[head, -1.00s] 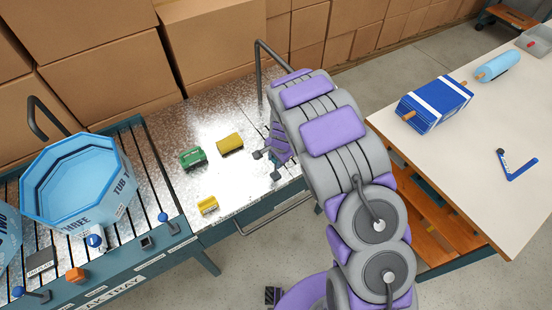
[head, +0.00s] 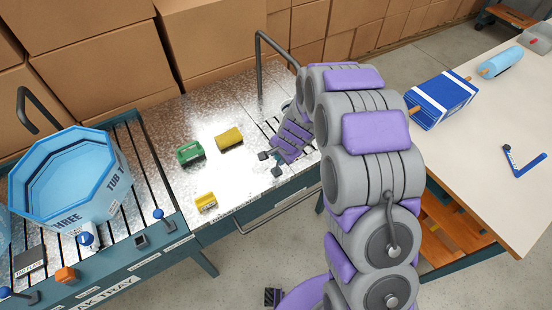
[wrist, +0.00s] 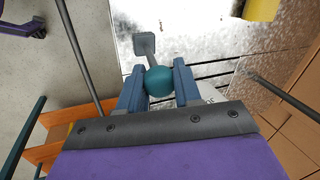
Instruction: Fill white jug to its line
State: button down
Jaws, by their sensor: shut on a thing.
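In the wrist view my gripper (wrist: 159,67) is shut on a teal ball (wrist: 160,82), with one blue-grey finger on each side of it. A grey stem runs from the ball to a square grey pad (wrist: 145,44). What the ball belongs to is not clear. In the head view my arm reaches over the right part of the metal bench and hides much of what is around its end. I cannot make out a white jug or its line in any view. A small white lettered patch (wrist: 211,95) shows beside the right finger, mostly hidden.
The metal bench (head: 228,168) carries a green block (head: 190,152), a yellow cylinder (head: 229,138) and a small yellow block (head: 206,202). A blue tub (head: 65,178) stands on the slatted rack at left. A white table (head: 470,150) stands at right, with a blue box (head: 443,98).

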jog(key=shift+s+d+f+t+b, duration=0.1)
jog(key=shift+s+d+t+b, duration=0.15)
jog(key=shift+b, duration=0.45)
jog(key=shift+d, duration=0.1)
jog(key=c, duration=1.2)
grip_release()
jog(key=o, duration=0.4)
jog(key=shift+d, duration=0.15)
jog(key=shift+a, duration=0.2)
jog(key=shift+s+r, duration=0.1)
jog(key=shift+r, duration=0.35)
jog(key=p+v, duration=0.3)
jog(key=v, duration=1.3)
jog(key=shift+d+p, duration=0.3)
jog(key=shift+d, duration=0.2)
